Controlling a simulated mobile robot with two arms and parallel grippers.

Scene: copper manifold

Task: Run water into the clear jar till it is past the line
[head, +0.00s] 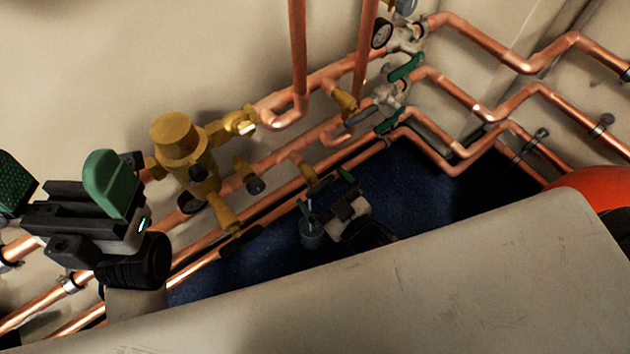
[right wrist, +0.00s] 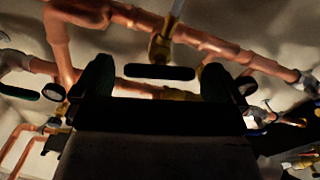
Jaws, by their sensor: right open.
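A small, clear-looking jar (head: 312,238) stands on the dark blue floor below the pipes in the head view. Its line and any water in it are too small to tell. A brass tap (head: 306,170) with a black lever (head: 322,183) is above it. My right gripper (head: 328,196) is open, close in front of this lever; one green finger overlaps the jar's top in the picture. In the right wrist view a black lever (right wrist: 160,72) lies ahead between the spread fingers, apparently untouched. My left gripper (head: 62,183) is open and empty at the left edge.
A brass regulator (head: 180,150) and copper pipes (head: 300,50) run along the wall, with green-handled valves (head: 405,68) behind. A pale panel (head: 450,270) fills the foreground. A red rounded thing (head: 595,185) is at right. Blue floor (head: 420,200) is clear right of the jar.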

